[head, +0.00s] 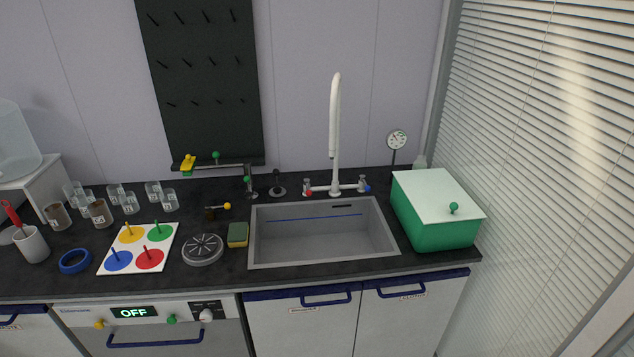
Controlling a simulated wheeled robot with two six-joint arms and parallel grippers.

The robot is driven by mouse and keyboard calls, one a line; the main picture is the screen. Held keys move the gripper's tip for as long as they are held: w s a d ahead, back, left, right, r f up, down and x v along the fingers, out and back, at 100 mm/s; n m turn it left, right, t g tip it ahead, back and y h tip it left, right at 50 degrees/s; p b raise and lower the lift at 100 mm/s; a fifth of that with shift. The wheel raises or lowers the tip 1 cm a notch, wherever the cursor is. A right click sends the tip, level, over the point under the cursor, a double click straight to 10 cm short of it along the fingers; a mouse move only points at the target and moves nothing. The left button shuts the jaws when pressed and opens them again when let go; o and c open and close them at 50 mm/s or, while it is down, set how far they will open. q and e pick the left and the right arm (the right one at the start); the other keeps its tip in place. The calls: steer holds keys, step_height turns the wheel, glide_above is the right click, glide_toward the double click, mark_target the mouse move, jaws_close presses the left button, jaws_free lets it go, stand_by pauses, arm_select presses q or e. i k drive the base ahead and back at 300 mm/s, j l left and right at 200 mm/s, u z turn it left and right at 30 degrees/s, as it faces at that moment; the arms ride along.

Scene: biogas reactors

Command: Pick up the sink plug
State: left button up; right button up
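A small dark disc with an upright knob (277,187), which looks like the sink plug, stands on the dark counter just behind the sink's back left corner. The grey rectangular sink (324,262) is set into the counter and looks empty, with a blue line along its back wall. Neither of my grippers shows in the head view.
A tall white faucet (335,150) rises behind the sink. A small dark tap (248,182) stands left of the plug. A green box with a pale lid (434,220) is right of the sink. A sponge (238,234) and round grey grate (203,249) lie left.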

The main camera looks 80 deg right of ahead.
mark_target(276, 189)
steer(key=z, duration=2.55)
